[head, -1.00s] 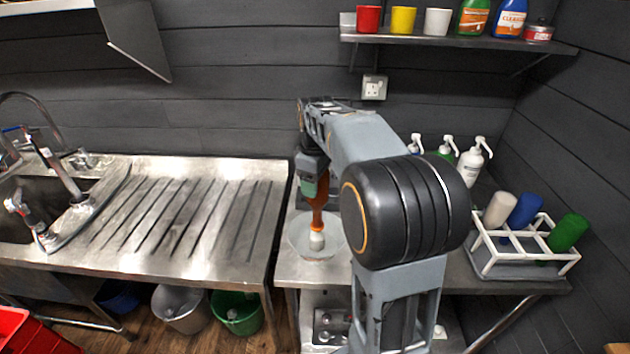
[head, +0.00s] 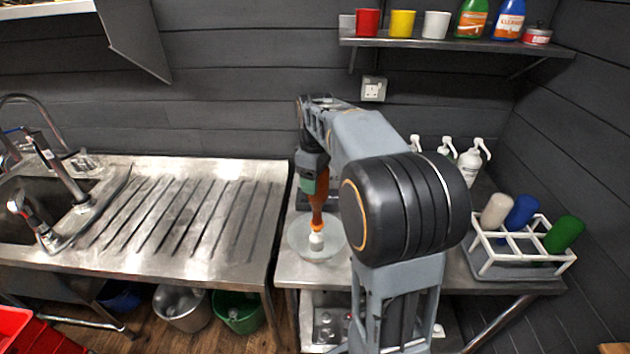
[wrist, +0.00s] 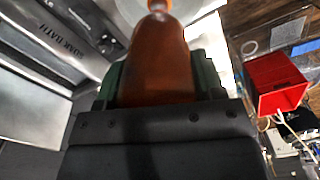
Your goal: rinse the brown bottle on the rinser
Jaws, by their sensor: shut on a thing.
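The brown bottle (head: 318,200) is upside down in my gripper (head: 313,182), neck downward, over the rinser (head: 318,246), a pale round dish with a white centre piece. The bottle's mouth is at the white centre piece; I cannot tell how far the piece reaches inside. In the wrist view the bottle (wrist: 157,62) fills the space between the green fingers of my gripper (wrist: 160,82), which are shut on its body. Part of the dish shows beyond the neck.
A white rack (head: 505,262) with white, blue and green bottles stands right. Pump bottles (head: 469,165) stand behind my arm. A wall shelf (head: 455,43) holds cups and cleaners. A ribbed steel drainer (head: 180,220) and sink lie left.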

